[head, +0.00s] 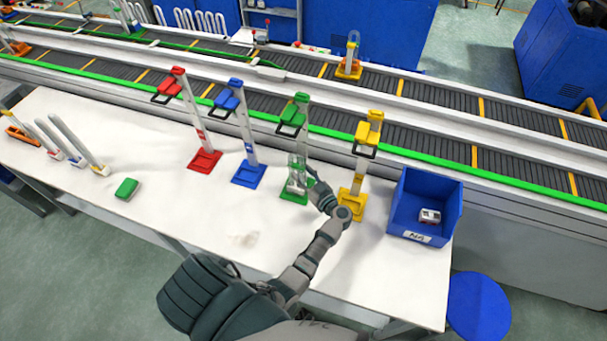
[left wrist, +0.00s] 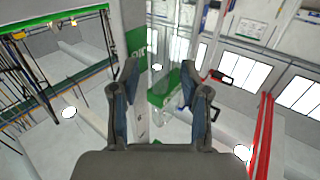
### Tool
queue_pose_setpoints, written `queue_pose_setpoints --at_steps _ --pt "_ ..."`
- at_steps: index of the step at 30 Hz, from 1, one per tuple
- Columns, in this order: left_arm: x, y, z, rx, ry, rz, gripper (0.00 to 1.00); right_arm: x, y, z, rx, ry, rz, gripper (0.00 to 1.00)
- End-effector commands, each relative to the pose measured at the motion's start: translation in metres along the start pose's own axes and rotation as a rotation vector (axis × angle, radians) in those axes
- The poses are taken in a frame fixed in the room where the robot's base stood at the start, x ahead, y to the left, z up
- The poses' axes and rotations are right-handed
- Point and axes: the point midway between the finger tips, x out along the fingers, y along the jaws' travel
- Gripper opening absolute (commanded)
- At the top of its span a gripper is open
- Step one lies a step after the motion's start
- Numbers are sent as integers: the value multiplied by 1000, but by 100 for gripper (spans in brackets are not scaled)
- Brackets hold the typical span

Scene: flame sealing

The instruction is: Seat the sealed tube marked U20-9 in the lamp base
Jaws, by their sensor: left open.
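My left gripper (head: 313,180) is at the lower part of the green stand (head: 295,193). In the left wrist view its two fingers (left wrist: 160,85) are apart, with the stand's green part and a clear glass tube (left wrist: 158,92) showing between them. Clear glass also shows low on the green stand in the head view (head: 297,162). I cannot read U20-9 on any tube. A lamp base (head: 348,72), orange-yellow with a clear bulb-like piece upright on it, stands on the far conveyor. I cannot tell which base belongs to the tube. My right gripper is not in view.
Red (head: 205,160), blue (head: 248,174) and yellow (head: 351,205) stands flank the green one. A blue bin (head: 448,212) holds a small object. The table's front middle is clear.

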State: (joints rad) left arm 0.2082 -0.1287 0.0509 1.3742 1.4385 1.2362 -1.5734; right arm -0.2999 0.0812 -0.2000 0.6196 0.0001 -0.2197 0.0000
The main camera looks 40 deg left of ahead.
Motion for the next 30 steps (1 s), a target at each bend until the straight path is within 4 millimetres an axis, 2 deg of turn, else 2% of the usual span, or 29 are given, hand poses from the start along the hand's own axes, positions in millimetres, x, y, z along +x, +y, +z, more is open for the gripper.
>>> queue_pose_setpoints --at_steps 5,15,18,24,30 --pt "-14 1 1 0 -2 2 46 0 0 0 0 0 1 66" --pt "-87 1 2 1 -4 1 46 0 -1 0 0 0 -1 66" --pt "-103 1 2 1 -3 1 46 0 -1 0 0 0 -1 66" --pt "-119 1 2 1 -1 0 46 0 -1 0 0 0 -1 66" --pt "-120 1 2 1 -1 0 46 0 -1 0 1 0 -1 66"
